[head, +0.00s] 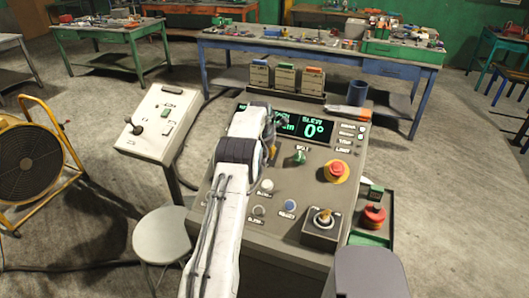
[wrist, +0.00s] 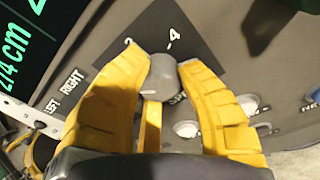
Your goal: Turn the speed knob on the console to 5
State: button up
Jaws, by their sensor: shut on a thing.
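The speed knob (wrist: 164,74) is a grey cylinder on a dark dial plate (wrist: 205,40) in the wrist view. My gripper (wrist: 158,66) has its yellow fingers closed on both sides of it. A 4 shows on the plate just above the knob, and a mark that looks like a 2 shows to its upper left. In the head view, my white arm reaches over the console (head: 213,183) and hides the knob and fingertips.
The console carries a display (head: 313,128) reading slew 0°, a green selector (head: 299,157), a red stop button (head: 336,171), a joystick (head: 323,216) and several push buttons. A stool (head: 161,235) and a pedestal box (head: 159,122) stand to the left. A blue workbench is behind.

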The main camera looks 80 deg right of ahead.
jog(key=shift+f+m+b, duration=0.15)
jog(key=shift+m+b, duration=0.35)
jog(key=shift+m, duration=0.4)
jog(key=o, duration=1.2)
jog(key=v, duration=1.2)
jog(key=shift+o, duration=0.3)
jog(key=shift+w, duration=0.1)
